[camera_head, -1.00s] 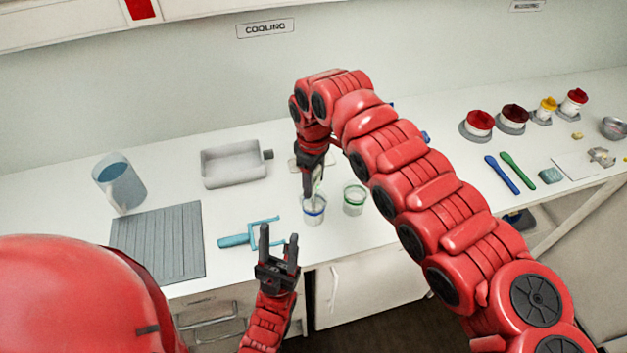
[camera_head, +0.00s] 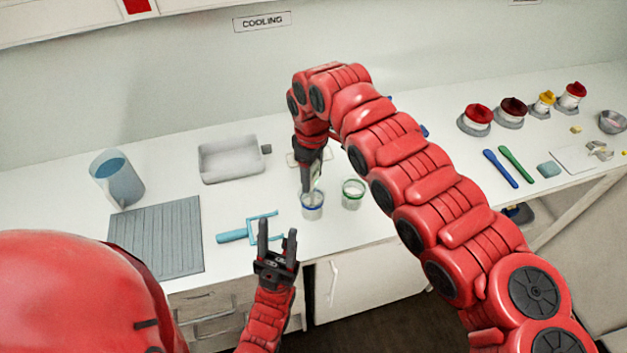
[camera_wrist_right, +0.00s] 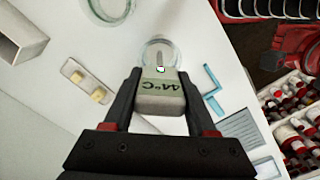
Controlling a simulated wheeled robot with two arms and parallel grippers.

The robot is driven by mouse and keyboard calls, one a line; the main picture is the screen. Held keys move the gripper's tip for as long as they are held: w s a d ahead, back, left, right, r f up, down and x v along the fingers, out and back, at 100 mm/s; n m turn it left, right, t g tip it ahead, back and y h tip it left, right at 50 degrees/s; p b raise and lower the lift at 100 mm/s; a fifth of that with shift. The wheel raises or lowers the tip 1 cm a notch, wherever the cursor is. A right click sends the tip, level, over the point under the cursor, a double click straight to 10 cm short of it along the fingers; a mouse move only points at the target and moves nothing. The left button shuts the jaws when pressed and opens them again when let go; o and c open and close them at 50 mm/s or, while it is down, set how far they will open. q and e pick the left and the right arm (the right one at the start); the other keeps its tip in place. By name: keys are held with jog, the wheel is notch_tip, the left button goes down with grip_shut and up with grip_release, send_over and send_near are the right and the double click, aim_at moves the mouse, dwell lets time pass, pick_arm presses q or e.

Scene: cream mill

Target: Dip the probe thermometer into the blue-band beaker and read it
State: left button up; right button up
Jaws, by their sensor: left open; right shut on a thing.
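The blue-band beaker (camera_head: 312,207) stands on the white bench near its front edge. My right gripper (camera_head: 310,180) is directly above it, shut on the probe thermometer (camera_head: 316,177). In the right wrist view the thermometer body (camera_wrist_right: 160,97) sits between the fingers, and its display appears to read 44 °C, upside down. The thin probe points into the beaker mouth (camera_wrist_right: 146,50); how deep the tip is cannot be told. The green-band beaker (camera_head: 353,194) stands just right. My left gripper (camera_head: 276,245) is open and empty, in front of the bench edge.
A blue-handled frame tool (camera_head: 234,236) lies left of the beakers. A grey ribbed mat (camera_head: 160,238), a blue pitcher (camera_head: 118,180) and a grey tray (camera_head: 230,163) are further left. Several lidded pots (camera_head: 477,118) and two spatulas (camera_head: 502,168) are at the right.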

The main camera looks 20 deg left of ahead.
jog(key=shift+r, duration=0.15)
jog(key=shift+r+p, duration=0.6)
jog(key=shift+r, duration=2.25)
jog(key=shift+r+p, duration=0.95)
jog(key=shift+r, duration=1.75)
